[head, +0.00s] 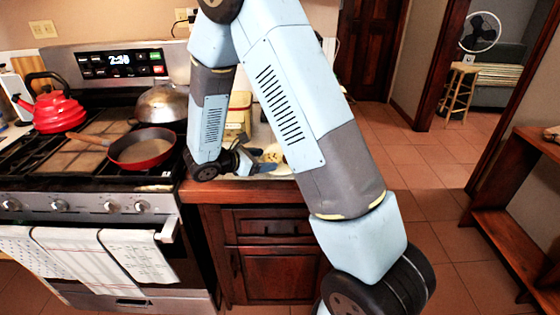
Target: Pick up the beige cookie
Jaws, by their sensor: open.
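My gripper (258,163) is low over the small counter to the right of the stove, with its fingers pointing right. It is open. A beige, roundish thing (273,153), which looks like the cookie, lies on the counter right by the fingertips. My arm and gripper partly cover it. I cannot tell whether the fingers touch it or are around it.
The stove (80,196) stands at the left with a red kettle (58,112), a red pan (142,150) and a lidded metal pot (162,104). A yellowish object (238,112) stands at the counter's back. A wooden shelf (505,215) is at the right; the tiled floor between is clear.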

